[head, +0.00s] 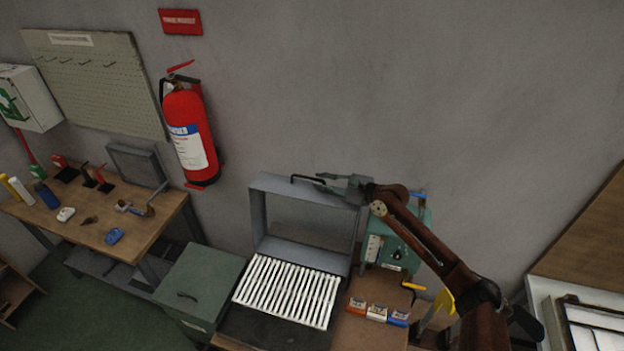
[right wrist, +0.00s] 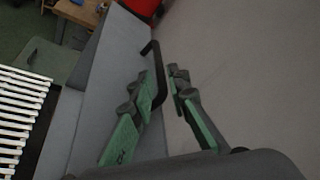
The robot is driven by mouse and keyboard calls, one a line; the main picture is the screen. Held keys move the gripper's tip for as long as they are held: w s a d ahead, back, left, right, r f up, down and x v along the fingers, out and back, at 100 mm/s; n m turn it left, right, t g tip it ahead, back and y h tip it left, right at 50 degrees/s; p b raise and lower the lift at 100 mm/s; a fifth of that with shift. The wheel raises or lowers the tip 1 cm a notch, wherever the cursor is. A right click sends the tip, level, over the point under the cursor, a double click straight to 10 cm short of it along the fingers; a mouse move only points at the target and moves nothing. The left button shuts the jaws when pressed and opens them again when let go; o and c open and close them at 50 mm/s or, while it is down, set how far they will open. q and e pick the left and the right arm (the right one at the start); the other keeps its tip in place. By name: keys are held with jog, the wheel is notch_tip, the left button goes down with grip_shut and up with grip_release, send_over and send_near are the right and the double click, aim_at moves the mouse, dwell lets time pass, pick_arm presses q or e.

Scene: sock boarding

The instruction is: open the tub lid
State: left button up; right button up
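A grey-green tub stands low in the head view, left of the white rack, with its flat lid (head: 202,276) lying shut on top. A small dark handle (head: 187,296) sits on the lid. The lid also shows at the upper left of the right wrist view (right wrist: 42,58). My right gripper (head: 322,182) is up at the top of the grey metal frame, well above and right of the tub. Its green-padded fingers (right wrist: 164,84) are apart, and a black bar handle (right wrist: 155,62) shows between and beyond them; contact cannot be told. My left gripper is out of view.
The grey frame (head: 258,215) stands behind a rack of white slats (head: 287,290). A teal control box (head: 398,247) and small coloured boxes (head: 376,312) are to its right. A tool bench (head: 150,230) stands left; a red extinguisher (head: 190,135) hangs on the wall.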

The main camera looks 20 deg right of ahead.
aim_at(316, 180)
jog(key=shift+x, duration=2.35)
grip_shut()
jog(key=shift+f, duration=0.1)
